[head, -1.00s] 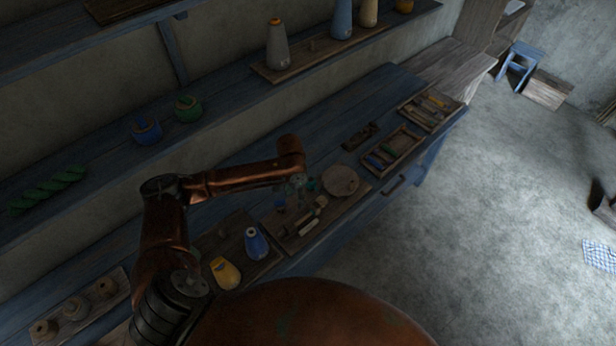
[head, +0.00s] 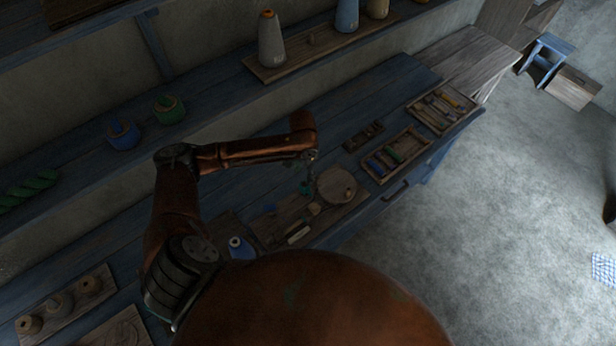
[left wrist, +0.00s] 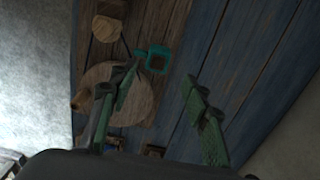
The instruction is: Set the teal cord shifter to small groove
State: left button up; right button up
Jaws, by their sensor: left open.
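The teal cord shifter (head: 305,188) is a small piece on the wooden board, left of a large round wooden disc (head: 338,184). In the left wrist view the shifter (left wrist: 157,60) shows as a square teal frame with a dark middle and a short teal arm reaching left. The large disc (left wrist: 135,108) and a smaller disc (left wrist: 107,28) lie to its left. My left gripper (head: 311,163) hangs over the board by the shifter. In the left wrist view its two green fingers (left wrist: 158,88) are apart and empty, with the shifter beyond the fingertips. The grooves cannot be made out.
Trays of coloured spools (head: 396,158) and tools (head: 441,111) lie right of the board on the blue bench. Cones stand on the shelf behind. Bare bench lies behind the board.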

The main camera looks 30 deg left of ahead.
aim_at(304, 184)
pick_arm(q)
jog(key=f, duration=0.6)
jog(key=shift+d, duration=0.2)
jog(key=shift+f, duration=0.35)
jog(key=shift+s+f, duration=0.1)
jog(key=shift+f, duration=0.05)
jog(key=c, duration=0.8)
grip_shut()
pick_arm(e)
jog(key=shift+s+d, duration=0.15)
jog(key=shift+s, duration=0.95)
